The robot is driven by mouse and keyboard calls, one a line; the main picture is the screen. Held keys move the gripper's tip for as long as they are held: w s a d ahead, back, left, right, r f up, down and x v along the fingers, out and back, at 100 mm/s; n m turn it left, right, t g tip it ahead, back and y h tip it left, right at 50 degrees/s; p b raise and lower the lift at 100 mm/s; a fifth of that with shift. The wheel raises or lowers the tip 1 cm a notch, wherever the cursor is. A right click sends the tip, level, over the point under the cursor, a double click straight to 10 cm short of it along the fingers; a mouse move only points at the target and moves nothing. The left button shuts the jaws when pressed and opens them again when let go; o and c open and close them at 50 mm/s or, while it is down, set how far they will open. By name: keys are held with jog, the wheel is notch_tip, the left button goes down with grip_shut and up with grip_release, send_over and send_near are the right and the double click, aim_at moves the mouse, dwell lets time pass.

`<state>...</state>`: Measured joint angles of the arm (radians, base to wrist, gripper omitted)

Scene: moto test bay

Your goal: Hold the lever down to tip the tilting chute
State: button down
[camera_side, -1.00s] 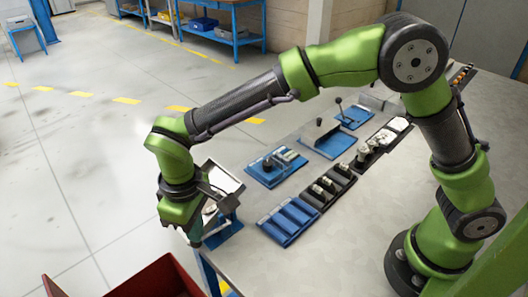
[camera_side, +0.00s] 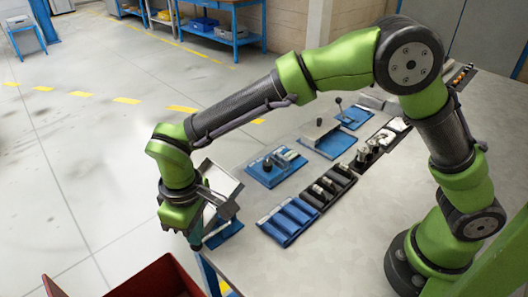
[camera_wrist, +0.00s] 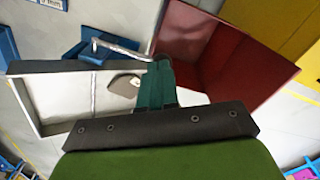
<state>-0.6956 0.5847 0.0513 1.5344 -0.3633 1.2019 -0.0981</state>
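The tilting chute, a grey open tray, shows in the side view (camera_side: 222,184) and at the left of the wrist view (camera_wrist: 50,122). It sits tilted on a blue base (camera_side: 226,233) at the table's edge. Its lever (camera_wrist: 120,47), a bent metal rod, runs across the wrist view to my fingertips. My gripper (camera_wrist: 159,68) has its teal fingers together, with the lever's end at their tips; the exact contact is hidden. In the side view my gripper (camera_side: 195,243) is low beside the chute. A small greyish part (camera_wrist: 125,82) shows inside the tray.
A red bin (camera_side: 160,277) stands on the floor below the table edge; it also shows in the wrist view (camera_wrist: 205,35). Blue trays (camera_side: 289,220) and a black rack (camera_side: 327,187) lie to the right on the table. The front of the table is clear.

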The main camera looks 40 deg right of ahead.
jog(key=shift+f, duration=0.3)
notch_tip(320, 180, up, 9)
dwell(1.2)
